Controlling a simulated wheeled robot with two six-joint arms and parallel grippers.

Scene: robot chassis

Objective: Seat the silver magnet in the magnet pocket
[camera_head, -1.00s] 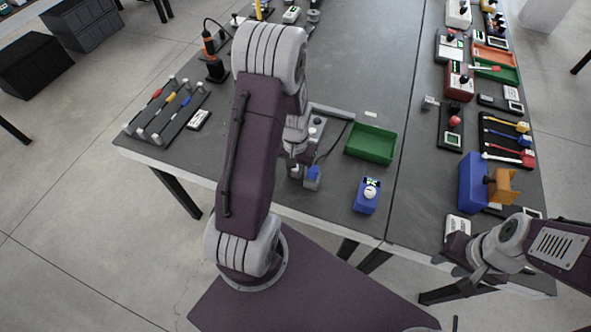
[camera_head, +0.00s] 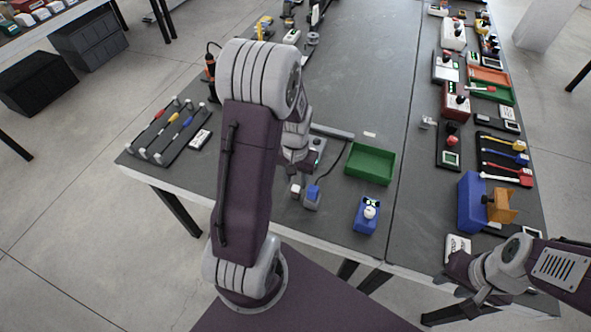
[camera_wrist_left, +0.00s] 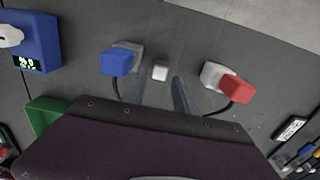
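My left gripper (camera_wrist_left: 164,92) has two blurred dark fingers apart, with nothing visibly held. In the head view it hangs over the table, partly hidden by my arm. My right gripper (camera_head: 466,287) is near the front right table edge; its fingers are unclear.
A blue plug in a grey block (camera_head: 312,196) stands beside the pale block. A red plug in a grey block (camera_wrist_left: 228,82) is on its other side. A green tray (camera_head: 370,165) and blue device (camera_head: 367,214) lie rightward. The middle of the table is clear.

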